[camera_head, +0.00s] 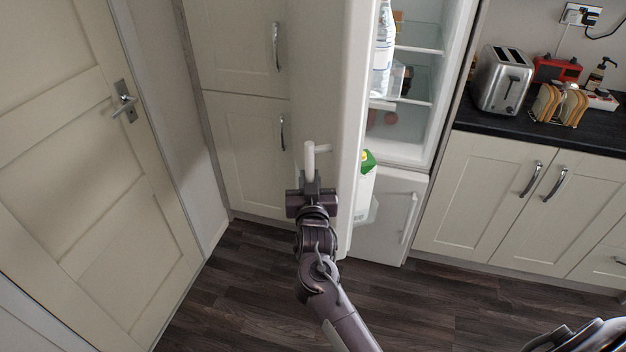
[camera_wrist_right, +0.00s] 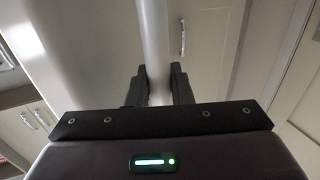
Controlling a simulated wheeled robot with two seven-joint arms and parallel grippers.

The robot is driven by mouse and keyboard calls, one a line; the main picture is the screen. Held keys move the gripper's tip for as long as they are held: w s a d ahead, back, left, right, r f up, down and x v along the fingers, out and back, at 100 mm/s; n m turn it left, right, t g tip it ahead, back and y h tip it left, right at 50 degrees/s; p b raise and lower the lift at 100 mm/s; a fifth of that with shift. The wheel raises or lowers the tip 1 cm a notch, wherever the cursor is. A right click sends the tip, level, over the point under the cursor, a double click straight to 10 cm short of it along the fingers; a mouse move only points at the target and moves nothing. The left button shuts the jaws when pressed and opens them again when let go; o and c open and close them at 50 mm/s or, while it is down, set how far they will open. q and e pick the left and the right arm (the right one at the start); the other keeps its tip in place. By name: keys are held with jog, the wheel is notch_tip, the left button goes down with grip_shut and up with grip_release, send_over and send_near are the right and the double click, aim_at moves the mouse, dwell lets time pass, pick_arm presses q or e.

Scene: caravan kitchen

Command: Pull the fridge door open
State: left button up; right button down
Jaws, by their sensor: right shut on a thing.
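The fridge door (camera_head: 347,120) stands open, swung out toward me, with its edge facing me in the head view. Its white bar handle (camera_head: 310,161) is on the left side of the door. My right gripper (camera_head: 311,184) is shut on this handle. In the right wrist view the handle (camera_wrist_right: 154,45) runs between the two dark fingers (camera_wrist_right: 158,88). The fridge interior (camera_head: 412,60) shows shelves with a bottle (camera_head: 383,50) and other items. A carton with a green top (camera_head: 366,176) sits in the door's lower shelf. My left gripper is not in view.
Tall cream cupboards (camera_head: 245,140) stand behind the door on the left. A lower freezer door (camera_head: 388,222) is shut. A counter (camera_head: 545,135) with a toaster (camera_head: 503,79) and toast rack (camera_head: 558,103) is at right. The wood floor (camera_head: 450,300) in front is clear.

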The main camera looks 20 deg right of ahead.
jog(key=c, duration=1.3)
grip_release()
jog(key=shift+s, duration=0.1)
jog(key=b+v, duration=0.1)
jog(key=v, duration=0.6)
jog(key=shift+s+a, duration=0.1)
jog(key=shift+s, duration=0.2)
